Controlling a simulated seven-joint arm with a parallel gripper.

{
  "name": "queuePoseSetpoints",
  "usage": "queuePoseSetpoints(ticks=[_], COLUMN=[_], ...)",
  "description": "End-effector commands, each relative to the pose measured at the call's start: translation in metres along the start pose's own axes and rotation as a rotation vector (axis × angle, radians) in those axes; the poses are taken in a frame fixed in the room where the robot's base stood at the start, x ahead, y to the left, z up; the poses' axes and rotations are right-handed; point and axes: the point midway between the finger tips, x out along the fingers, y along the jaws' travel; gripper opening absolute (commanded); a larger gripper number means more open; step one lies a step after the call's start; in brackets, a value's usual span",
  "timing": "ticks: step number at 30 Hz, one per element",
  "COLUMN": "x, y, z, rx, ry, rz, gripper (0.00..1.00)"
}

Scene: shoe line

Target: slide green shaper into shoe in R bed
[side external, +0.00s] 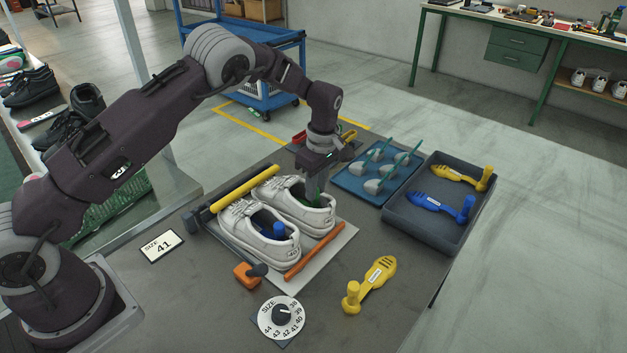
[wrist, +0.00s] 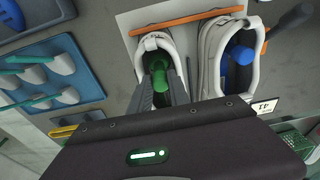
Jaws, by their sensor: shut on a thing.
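Two white shoes lie side by side on a pale board (side external: 341,243). The farther, right-hand shoe (side external: 300,207) has the green shaper (side external: 316,199) at its opening; the wrist view shows the green shaper (wrist: 160,77) inside the opening of that shoe (wrist: 150,47). My gripper (side external: 317,185) is shut on the shaper from above; its fingers (wrist: 161,98) stand on either side of the green handle. The shaper's front is hidden inside the shoe. The nearer shoe (side external: 250,224) holds a blue shaper (side external: 279,231), also in the wrist view (wrist: 240,56).
An orange bar (side external: 313,251) and a yellow-and-black bar (side external: 240,190) edge the shoes. A yellow shaper (side external: 375,281) and size dial (side external: 282,317) lie in front. A dark tray (side external: 432,228) holds yellow and blue shapers. A blue tray (side external: 349,184) holds several grey-headed tools.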

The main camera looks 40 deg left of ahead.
Motion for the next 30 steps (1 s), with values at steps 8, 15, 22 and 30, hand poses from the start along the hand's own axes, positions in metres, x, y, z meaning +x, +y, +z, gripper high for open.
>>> queuePoseSetpoints(ticks=[8, 15, 22, 30], x=[0.0013, 0.0011, 0.0012, 0.0011], y=[0.0001, 0.0000, 0.0000, 0.0000], z=[0.0008, 0.0008, 0.0008, 0.0008], rx=[0.001, 0.000, 0.000, 0.000], ry=[0.009, 0.009, 0.008, 0.008], rz=[0.001, 0.001, 0.000, 0.000], gripper=[0.00, 0.47, 0.47, 0.47])
